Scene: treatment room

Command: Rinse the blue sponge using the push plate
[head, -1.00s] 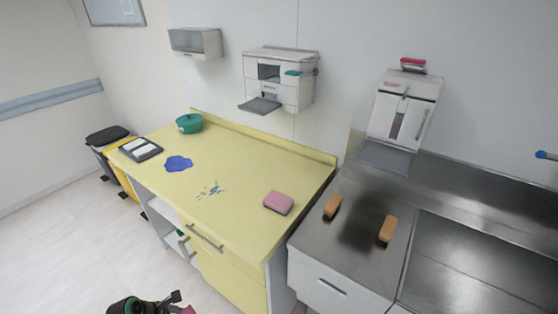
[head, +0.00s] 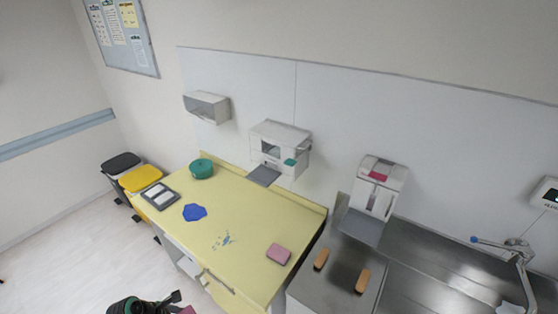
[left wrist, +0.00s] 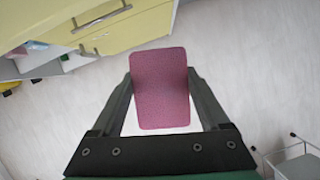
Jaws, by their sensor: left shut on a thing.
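My left gripper (left wrist: 160,90) is shut on a flat purple-pink pad (left wrist: 160,88), seen face-on in the left wrist view above the pale floor. In the head view my left gripper (head: 170,300) is at the bottom edge, before the yellow counter, with a sliver of the pad beside it. A grey plate (head: 264,176) juts from a white wall dispenser (head: 280,148). Another grey plate (head: 362,227) is below a second dispenser (head: 380,188). My right gripper is not in view.
Two orange-brown blocks (head: 321,259) (head: 363,281) lie on the steel worktop, with a tap (head: 515,257) at right.

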